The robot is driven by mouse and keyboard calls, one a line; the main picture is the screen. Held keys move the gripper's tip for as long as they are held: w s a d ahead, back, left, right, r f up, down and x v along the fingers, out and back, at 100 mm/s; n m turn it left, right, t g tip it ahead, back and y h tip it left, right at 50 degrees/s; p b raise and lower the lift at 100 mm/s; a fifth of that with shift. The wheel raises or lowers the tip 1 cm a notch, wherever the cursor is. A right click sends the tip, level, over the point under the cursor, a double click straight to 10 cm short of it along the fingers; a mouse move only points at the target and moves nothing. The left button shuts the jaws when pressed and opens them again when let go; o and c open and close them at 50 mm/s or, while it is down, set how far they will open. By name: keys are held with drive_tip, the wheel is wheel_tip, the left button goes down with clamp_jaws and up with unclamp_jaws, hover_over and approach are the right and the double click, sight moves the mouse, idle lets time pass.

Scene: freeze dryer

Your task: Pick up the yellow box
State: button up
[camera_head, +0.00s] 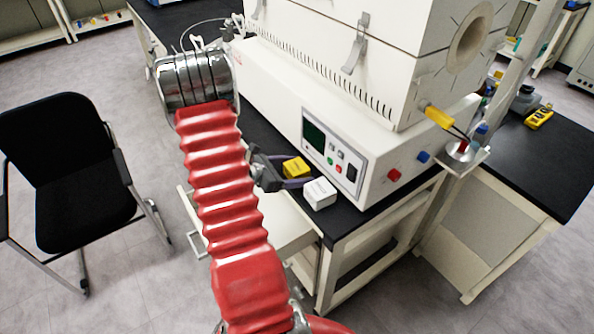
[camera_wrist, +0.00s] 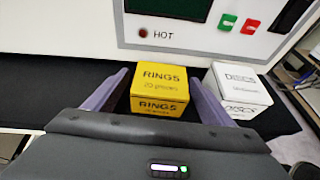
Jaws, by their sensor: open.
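The yellow box (camera_wrist: 160,88), printed "RINGS", stands on the black bench top in front of the machine. In the wrist view it sits between my gripper's two fingers (camera_wrist: 158,95), which are spread apart with one on each side of it. The box looks free of both fingers, with a gap on the left side; on the right the gap is narrower. In the head view the yellow box (camera_head: 296,167) shows beside my open gripper (camera_head: 285,172), partly hidden by a finger.
A white box (camera_head: 319,193) printed "DISCS" stands just right of the yellow box, close to my right finger. The white machine (camera_head: 345,125) with its control panel rises behind the boxes. The front edge of the bench is near. A black chair (camera_head: 70,170) stands at left.

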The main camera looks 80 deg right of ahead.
sight(297, 166)
drive_tip(key=c, duration=1.2)
drive_tip(key=shift+o, duration=0.2)
drive_tip(key=shift+r, duration=5)
